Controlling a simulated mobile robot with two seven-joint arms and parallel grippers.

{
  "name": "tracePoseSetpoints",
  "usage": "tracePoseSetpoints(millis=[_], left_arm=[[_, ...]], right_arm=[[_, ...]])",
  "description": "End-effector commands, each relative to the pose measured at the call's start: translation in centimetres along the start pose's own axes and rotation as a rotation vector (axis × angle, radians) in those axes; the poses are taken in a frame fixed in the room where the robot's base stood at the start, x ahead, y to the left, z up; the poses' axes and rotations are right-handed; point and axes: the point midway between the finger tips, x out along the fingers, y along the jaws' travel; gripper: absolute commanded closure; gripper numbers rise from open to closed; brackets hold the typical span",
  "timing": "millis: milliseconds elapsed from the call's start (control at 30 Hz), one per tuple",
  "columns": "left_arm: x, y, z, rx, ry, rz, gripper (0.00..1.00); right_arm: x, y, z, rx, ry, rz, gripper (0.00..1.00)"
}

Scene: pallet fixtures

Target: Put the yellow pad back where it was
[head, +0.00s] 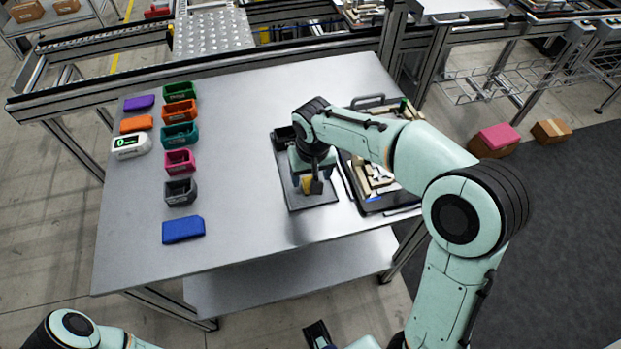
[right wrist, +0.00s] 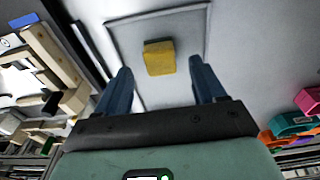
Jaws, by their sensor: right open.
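The yellow pad (head: 306,184) lies on the grey tray-like fixture (head: 322,199) at the right part of the table. It is partly hidden by my right gripper in the head view. My right gripper (head: 316,186) points down close over it. In the right wrist view the yellow pad (right wrist: 159,57) lies on a flat plate with a raised border, ahead of my open right fingers (right wrist: 163,80) and roughly between their lines. Nothing is held between them. A dark piece at the bottom edge of the head view looks like my left gripper (head: 318,334); its jaws are unclear.
A black tray (head: 372,206) with wooden pieces stands right beside the fixture. Several coloured bins (head: 179,135), a white counter device (head: 131,145) and a blue block (head: 183,229) stand at the left. The table's middle (head: 240,150) is clear.

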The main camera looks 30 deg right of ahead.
Motion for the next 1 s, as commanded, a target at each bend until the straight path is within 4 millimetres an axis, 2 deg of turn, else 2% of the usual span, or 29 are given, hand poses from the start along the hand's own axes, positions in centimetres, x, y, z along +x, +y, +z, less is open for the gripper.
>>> tracePoseSetpoints(millis=[33,200,400,567,1000], left_arm=[[-0.3,0.1,0.0,0.0,0.001,0.0,0.57],[-0.8,0.3,-0.1,0.001,0.003,0.001,0.57],[-1.2,0.5,-0.2,0.002,0.005,0.002,0.57],[-1.3,0.5,-0.2,0.002,0.005,0.002,0.57],[-1.3,0.5,-0.2,0.002,0.005,0.002,0.57]], right_arm=[[-1.5,-0.1,-0.2,-0.001,0.007,-0.003,0.3],[-5.1,-0.1,-0.1,0.0,0.005,-0.003,0.3],[-7.8,-0.1,-0.1,0.0,0.002,-0.001,0.3],[-8.5,0.0,0.0,0.0,0.0,-0.001,0.3],[-8.5,0.0,0.0,-0.001,0.0,0.0,0.3]])
